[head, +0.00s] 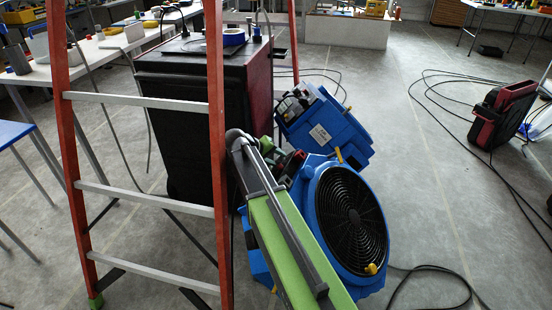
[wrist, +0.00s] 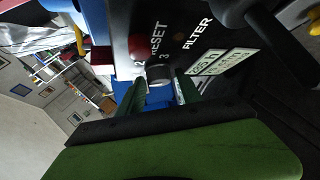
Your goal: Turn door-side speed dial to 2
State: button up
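A black control panel (wrist: 185,25) shows in the wrist view, lettered RESET and FILTER, with a 3 printed by a dark round dial (wrist: 158,73). The dial's pointer position cannot be read. A red knob (wrist: 139,46) sits just beside it. My gripper (wrist: 159,92) has its two green fingers apart, one on either side of the dial in the picture; contact cannot be told. In the head view a blue fan (head: 345,215) stands at centre right, with a second blue machine (head: 325,128) behind it. My gripper (head: 288,162) is between them, partly hidden by my arm.
A red and grey ladder (head: 145,198) stands at left before a tall black cabinet (head: 185,120). Cables lie on the floor. A red and black case (head: 502,112) stands at right. Grey floor between the fan and the case is mostly clear.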

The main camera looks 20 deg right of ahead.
aim_at(276, 160)
jog(key=shift+o, duration=0.8)
notch_tip(276, 160, up, 6)
jog(key=p, duration=0.5)
jog(key=shift+f+p, duration=0.2)
jog(key=shift+p, duration=0.15)
jog(key=s+d+r+p, duration=0.1)
jog(key=s+d, duration=0.1)
jog(key=d, duration=0.1)
jog(key=s+d+r+p, duration=0.2)
jog(key=s+d, duration=0.1)
jog(key=s+d+r+p, duration=0.2)
jog(key=shift+s+d+r, duration=0.2)
jog(key=shift+s+d, duration=0.2)
